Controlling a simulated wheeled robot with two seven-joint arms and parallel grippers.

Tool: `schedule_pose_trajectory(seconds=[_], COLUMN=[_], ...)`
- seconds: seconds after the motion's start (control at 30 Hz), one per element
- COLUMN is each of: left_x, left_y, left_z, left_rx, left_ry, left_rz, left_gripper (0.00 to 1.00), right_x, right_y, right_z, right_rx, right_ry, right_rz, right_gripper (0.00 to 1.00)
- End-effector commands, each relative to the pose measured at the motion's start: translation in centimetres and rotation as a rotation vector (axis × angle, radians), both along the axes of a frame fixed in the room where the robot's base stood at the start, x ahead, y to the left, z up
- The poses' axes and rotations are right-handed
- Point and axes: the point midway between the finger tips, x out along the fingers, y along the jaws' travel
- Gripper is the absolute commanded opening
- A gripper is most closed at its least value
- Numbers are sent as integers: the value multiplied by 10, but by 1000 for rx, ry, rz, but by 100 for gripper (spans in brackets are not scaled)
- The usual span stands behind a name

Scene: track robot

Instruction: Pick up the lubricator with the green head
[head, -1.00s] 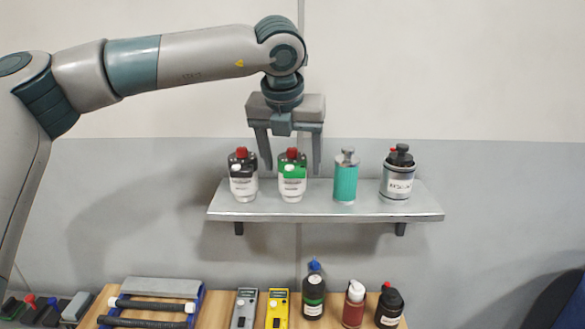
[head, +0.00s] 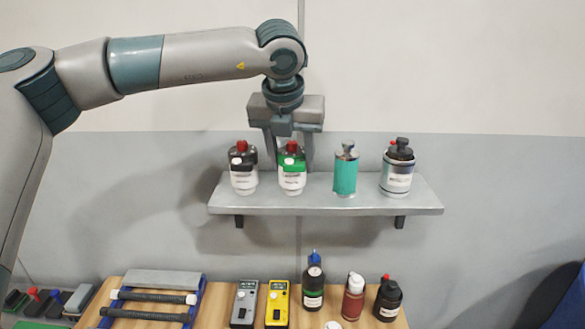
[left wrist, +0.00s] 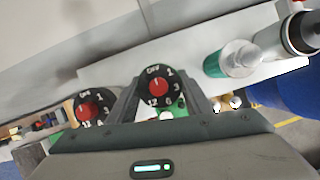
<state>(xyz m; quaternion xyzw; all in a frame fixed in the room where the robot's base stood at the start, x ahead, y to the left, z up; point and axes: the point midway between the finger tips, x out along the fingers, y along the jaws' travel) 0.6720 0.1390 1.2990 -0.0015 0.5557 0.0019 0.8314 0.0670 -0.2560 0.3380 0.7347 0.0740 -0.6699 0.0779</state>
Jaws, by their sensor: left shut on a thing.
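The lubricator with the green head (head: 292,172) stands upright on the grey wall shelf, with a red dial on top and a white lower body. My left gripper (head: 289,152) points down over it, its fingers shut on the green head. In the left wrist view its round black dial with a red centre (left wrist: 157,86) shows between the fingers. A similar lubricator with a black head (head: 243,170) stands just left of it, outside the fingers. My right gripper is in neither view.
On the shelf (head: 385,207), a teal cylinder (head: 345,175) and a silver-and-black canister (head: 397,172) stand to the right. Below, a wooden table holds grey (head: 244,304) and yellow (head: 277,304) devices and several bottles. The space above the shelf's right half is clear.

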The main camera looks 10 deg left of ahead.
Motion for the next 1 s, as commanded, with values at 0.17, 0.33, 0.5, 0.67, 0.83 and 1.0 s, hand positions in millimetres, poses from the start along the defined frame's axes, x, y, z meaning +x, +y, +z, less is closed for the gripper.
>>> schedule_pose_trajectory(seconds=[0.17, 0.33, 0.5, 0.67, 0.83, 1.0], left_x=[0, 0, 1, -15, -43, -62], left_y=[0, 0, -1, -12, -31, -44], left_z=[1, 8, 28, 48, 68, 83], left_rx=[-1, 0, -2, -1, 0, 0], left_ry=[-1, -1, -4, -4, -4, -3], left_rz=[0, 1, 0, -5, -4, -3], left_gripper=[18, 18, 18, 18, 18, 18], right_x=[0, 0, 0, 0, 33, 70], right_y=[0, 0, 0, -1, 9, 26], right_z=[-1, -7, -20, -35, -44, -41], right_rx=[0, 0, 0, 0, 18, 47], right_ry=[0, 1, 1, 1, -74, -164], right_rz=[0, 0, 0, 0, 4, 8], right_gripper=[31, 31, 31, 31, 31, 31])
